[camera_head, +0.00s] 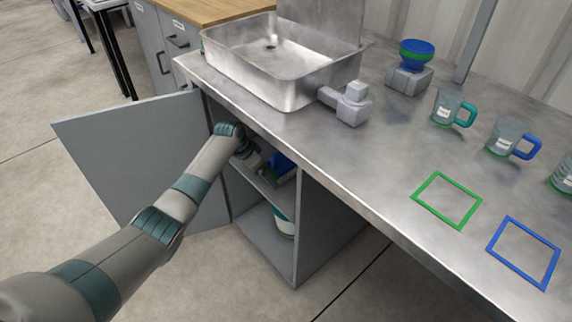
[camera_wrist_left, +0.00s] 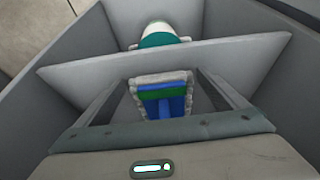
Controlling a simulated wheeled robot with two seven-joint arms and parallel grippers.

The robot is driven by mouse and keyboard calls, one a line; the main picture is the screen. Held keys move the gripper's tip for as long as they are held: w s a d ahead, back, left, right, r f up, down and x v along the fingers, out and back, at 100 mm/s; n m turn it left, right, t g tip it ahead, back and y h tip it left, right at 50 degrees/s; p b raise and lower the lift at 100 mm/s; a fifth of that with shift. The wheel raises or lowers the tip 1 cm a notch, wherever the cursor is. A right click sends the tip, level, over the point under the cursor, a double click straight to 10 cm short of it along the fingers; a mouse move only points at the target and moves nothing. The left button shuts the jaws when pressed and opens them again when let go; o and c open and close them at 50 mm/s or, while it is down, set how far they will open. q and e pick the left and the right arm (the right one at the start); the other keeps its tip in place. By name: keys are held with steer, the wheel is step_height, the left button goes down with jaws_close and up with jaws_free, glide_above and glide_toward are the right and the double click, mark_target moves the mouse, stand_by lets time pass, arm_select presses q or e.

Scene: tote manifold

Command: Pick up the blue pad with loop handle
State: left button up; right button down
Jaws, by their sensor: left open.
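A blue pad (camera_head: 282,162) shows inside the open cabinet under the counter, partly hidden by my left gripper. In the left wrist view blue pieces (camera_wrist_left: 165,106) with a green band (camera_wrist_left: 162,91) sit in a grey rough-rimmed holder (camera_wrist_left: 160,77); I cannot make out the loop handle clearly. My left gripper (camera_head: 254,157) reaches into the cabinet opening at the upper shelf. In the left wrist view the left gripper (camera_wrist_left: 165,82) has its fingers apart, one on each side of the holder, with nothing held. My right gripper is out of view.
The cabinet door (camera_head: 130,150) stands open on the left. The shelf (camera_head: 275,195) and cabinet walls closely surround my gripper. A white and green container (camera_head: 284,222) stands on the lower level. The counter above holds a sink (camera_head: 285,85), mugs (camera_head: 452,108) and coloured square outlines (camera_head: 447,200).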

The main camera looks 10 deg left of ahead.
arm_select(q)
steer(key=shift+w+d+f, duration=0.1)
steer(key=shift+f, duration=0.25)
steer(key=c, duration=1.4)
steer(key=shift+o, duration=0.2)
steer(key=shift+r, duration=0.1)
